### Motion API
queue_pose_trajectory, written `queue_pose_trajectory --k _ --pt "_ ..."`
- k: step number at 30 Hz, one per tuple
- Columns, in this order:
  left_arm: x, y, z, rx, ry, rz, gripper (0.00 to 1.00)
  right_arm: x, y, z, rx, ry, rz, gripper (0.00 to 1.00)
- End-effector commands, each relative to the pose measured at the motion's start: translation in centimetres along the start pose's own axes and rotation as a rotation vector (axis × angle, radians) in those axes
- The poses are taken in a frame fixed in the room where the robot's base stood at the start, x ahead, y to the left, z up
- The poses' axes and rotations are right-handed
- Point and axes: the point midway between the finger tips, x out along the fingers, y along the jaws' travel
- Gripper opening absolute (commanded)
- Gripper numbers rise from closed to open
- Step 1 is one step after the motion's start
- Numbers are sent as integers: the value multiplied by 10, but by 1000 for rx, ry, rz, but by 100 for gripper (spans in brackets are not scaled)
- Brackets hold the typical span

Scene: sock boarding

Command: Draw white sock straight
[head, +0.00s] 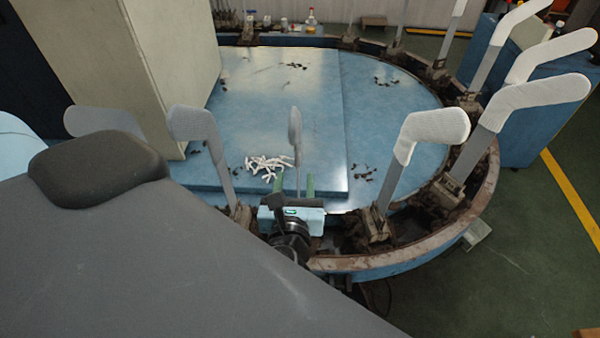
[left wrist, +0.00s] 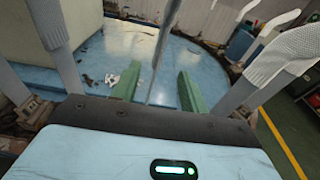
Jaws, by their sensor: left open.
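A white sock (head: 432,128) covers the top of a foot-shaped grey board to the right of my left gripper. A knitted white sock also shows large at the right of the left wrist view (left wrist: 285,55). More white socks (head: 535,98) sit on boards farther right; I cannot tell which one is meant. My left gripper (head: 295,184) is open, its green fingers pointing away from me. A grey board (head: 297,150), seen nearly edge-on, stands at the gap between the fingers, also in the left wrist view (left wrist: 158,60). Nothing is visibly gripped. My right gripper is not in view.
The boards stand around a rusty-edged ring (head: 370,264) surrounding a blue round table (head: 385,120). White scraps (head: 266,164) and dark bits lie on it. A grey board (head: 195,125) stands at left near a pale cabinet (head: 140,60). Green floor lies at right.

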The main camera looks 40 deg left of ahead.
Motion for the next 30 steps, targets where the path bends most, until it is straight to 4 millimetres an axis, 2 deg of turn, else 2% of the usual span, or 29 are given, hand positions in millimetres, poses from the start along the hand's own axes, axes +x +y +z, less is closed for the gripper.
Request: queue_pose_trajectory --k 8,30 --pt "14 0 0 2 -3 -1 44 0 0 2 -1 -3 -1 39" --pt "76 0 0 3 -3 0 44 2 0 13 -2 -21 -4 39"
